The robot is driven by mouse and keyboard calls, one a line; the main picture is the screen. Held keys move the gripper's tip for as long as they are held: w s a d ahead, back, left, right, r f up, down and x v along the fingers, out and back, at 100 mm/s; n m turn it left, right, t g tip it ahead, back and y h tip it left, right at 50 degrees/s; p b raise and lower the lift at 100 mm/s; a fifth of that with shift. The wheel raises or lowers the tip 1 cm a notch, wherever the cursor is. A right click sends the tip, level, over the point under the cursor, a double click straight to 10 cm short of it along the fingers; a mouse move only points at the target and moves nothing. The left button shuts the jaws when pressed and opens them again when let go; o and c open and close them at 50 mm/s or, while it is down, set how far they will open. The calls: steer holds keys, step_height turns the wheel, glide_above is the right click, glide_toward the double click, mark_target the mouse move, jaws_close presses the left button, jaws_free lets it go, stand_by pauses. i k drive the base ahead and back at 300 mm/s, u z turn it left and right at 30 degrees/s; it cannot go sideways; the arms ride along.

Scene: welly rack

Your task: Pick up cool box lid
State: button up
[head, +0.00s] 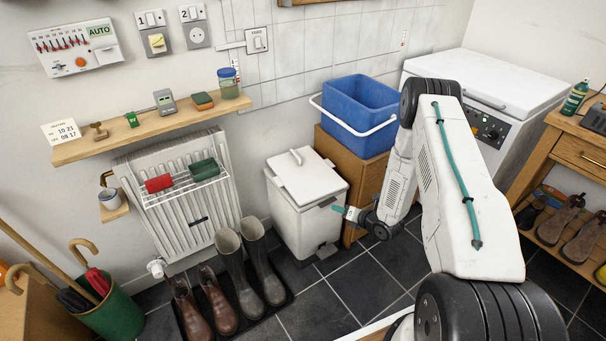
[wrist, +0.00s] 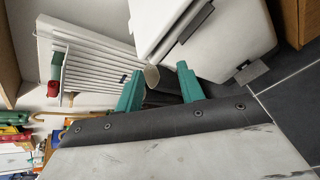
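A white lid (head: 312,181) with a raised pale bar handle (head: 296,157) lies on top of a white pedal bin-like box (head: 306,222) on the floor. An open-topped blue box (head: 352,112) with a white carrying handle stands behind it on a wooden cabinet; I cannot tell which box the lid belongs to. My gripper (head: 345,212) is low, just right of the white box in the head view. In the wrist view my gripper's teal fingers (wrist: 158,87) are apart with nothing held between them. The white box (wrist: 226,40) shows beyond them.
A radiator (head: 190,205) with a rack is left of the white box. Boots (head: 243,270) stand on a mat in front. A white chest appliance (head: 510,85) and a wooden bench (head: 570,150) are at right. Dark floor tiles (head: 345,300) in front are partly clear.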

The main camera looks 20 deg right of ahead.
mark_target(308, 177)
steer(key=i, duration=1.1)
steer(key=u, duration=0.05)
